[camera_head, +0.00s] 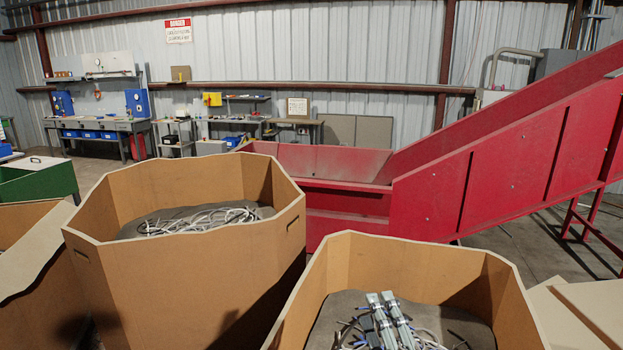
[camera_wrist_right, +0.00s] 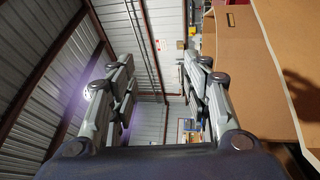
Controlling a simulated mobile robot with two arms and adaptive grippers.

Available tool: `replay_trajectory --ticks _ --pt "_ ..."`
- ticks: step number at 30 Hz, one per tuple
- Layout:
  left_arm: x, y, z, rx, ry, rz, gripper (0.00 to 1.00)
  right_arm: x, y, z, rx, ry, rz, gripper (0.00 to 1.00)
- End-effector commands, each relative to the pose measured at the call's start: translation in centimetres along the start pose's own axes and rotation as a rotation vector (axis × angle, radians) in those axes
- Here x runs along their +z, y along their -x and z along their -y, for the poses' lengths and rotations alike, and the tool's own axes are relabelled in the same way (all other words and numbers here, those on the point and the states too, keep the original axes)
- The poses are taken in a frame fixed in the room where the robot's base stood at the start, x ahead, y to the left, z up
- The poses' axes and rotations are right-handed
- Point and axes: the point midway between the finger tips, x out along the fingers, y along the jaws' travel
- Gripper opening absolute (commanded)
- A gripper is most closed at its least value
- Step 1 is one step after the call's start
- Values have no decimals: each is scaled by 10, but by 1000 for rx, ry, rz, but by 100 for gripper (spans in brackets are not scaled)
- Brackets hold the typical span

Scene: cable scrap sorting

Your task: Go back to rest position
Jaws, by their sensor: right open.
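My right gripper (camera_head: 381,299) shows at the bottom of the head view, its silver fingers overlapping the inside of the near cardboard box (camera_head: 498,300). In the right wrist view its two fingers (camera_wrist_right: 158,76) stand apart with nothing between them. Cable scraps (camera_head: 430,340) lie in that box, partly hidden behind the gripper. I cannot tell how high the gripper is above them. My left gripper is in neither view.
A tall cardboard box (camera_head: 180,270) with grey and white cables (camera_head: 205,220) stands to the left. A red conveyor (camera_head: 480,185) rises to the right behind the boxes. Workbenches (camera_head: 100,125) line the far metal wall. Cardboard also fills the right side of the wrist view (camera_wrist_right: 265,85).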

Motion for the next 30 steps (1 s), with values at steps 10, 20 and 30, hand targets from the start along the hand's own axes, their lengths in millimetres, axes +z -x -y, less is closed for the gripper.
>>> replay_trajectory --ticks 10,20,30 --pt "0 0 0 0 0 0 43 68 149 165 -638 -827 594 45" --pt "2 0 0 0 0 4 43 46 297 217 -1011 -1200 1062 45" --pt "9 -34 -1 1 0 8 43 41 326 327 -1097 -1229 1165 45"
